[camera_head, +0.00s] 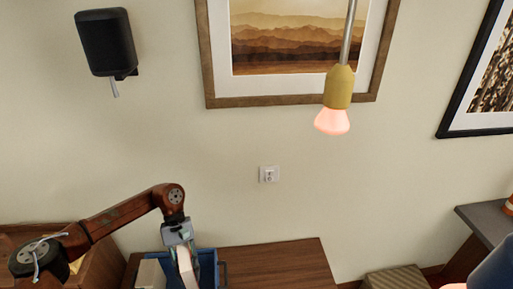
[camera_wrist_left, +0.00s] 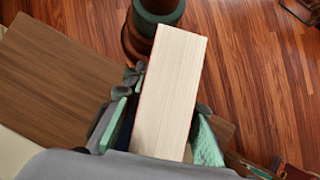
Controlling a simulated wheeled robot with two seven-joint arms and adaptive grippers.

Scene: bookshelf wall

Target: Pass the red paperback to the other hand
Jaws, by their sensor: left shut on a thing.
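The red paperback (camera_wrist_left: 170,90) fills the middle of the left wrist view. Its pale page block faces the camera, with thin red cover edges along the sides. My left gripper (camera_wrist_left: 160,135) is shut on it, with one green-padded finger on each side. In the head view my left gripper (camera_head: 180,236) points down at the lower left, and the book (camera_head: 187,270) hangs below it, in front of or over a blue crate (camera_head: 209,262); I cannot tell which. The book's lower end is cut off there. My right gripper is not in view.
The crate stands on a brown wooden surface (camera_head: 275,262), bare to the right. A pale block (camera_head: 151,273) is at the crate's left. A lit hanging lamp (camera_head: 335,105) is right of centre. A grey-topped table (camera_head: 490,228) is at the right.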

